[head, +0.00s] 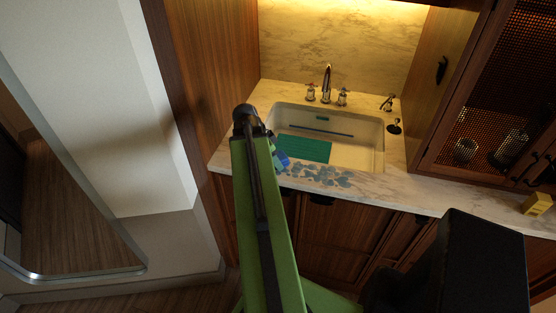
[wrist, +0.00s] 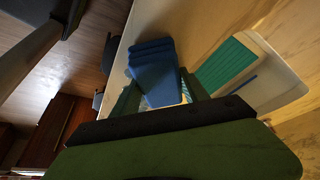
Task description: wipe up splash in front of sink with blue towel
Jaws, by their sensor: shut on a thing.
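The blue towel (head: 282,158) shows beside my arm at the left front corner of the sink. In the wrist view the towel (wrist: 153,68) is folded in layers between the fingers of my gripper (wrist: 161,88), which is shut on it. My arm hides most of the gripper in the head view. The splash (head: 325,175) is a group of blue-grey blotches on the marble strip in front of the sink (head: 361,150). It extends to the right of the towel. I cannot tell whether the towel touches the counter.
A teal mat (head: 304,148) lies in the sink and also shows in the wrist view (wrist: 225,63). The faucet (head: 327,84) with two handles stands behind the basin. Wooden walls flank the counter. A yellow block (head: 537,203) sits on the counter at far right.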

